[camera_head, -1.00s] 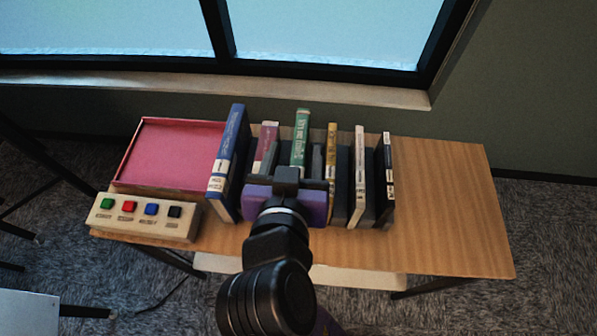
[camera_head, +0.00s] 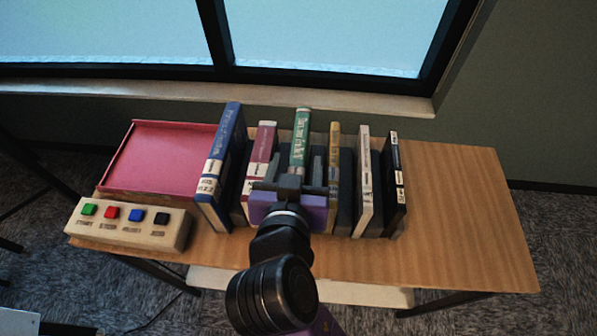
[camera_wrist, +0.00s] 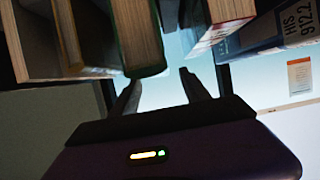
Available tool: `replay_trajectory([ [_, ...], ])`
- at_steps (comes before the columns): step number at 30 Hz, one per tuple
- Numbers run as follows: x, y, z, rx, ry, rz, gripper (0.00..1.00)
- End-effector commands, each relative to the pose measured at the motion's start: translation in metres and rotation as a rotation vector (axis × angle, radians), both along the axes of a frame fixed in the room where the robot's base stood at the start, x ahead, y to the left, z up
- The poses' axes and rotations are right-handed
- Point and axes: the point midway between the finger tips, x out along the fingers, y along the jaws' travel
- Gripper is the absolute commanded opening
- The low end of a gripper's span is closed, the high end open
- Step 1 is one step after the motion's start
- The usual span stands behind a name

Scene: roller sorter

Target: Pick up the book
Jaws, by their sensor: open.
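Several upright books stand in a row on the wooden table. They include a tall blue book (camera_head: 222,165), a maroon book (camera_head: 260,155), a green book (camera_head: 300,140), a yellow-brown book (camera_head: 334,150), a white-spined book (camera_head: 363,170) and a black book (camera_head: 397,165). My gripper (camera_head: 297,165) is open at the green book, its fingers to either side in the head view. In the wrist view my gripper (camera_wrist: 160,90) is open and empty below the green book (camera_wrist: 141,40), which is nearer the left finger. Whether they touch is unclear. My purple gripper body hides the green book's lower part.
A red tray (camera_head: 112,180) lies left of the books. A cream button box (camera_head: 125,232) with coloured buttons stands in front of it. The table's right side (camera_head: 460,210) is clear. A window sill (camera_head: 300,98) runs behind.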

Motion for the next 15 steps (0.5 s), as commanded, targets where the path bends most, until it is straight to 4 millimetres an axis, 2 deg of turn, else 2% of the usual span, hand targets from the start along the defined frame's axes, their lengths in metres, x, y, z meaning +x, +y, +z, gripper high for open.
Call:
replay_trajectory([
  [9,0.038,-0.001,-0.014,-0.001,0.001,0.000,0.55],
  [15,0.042,-0.001,-0.017,0.000,0.001,0.001,0.55],
])
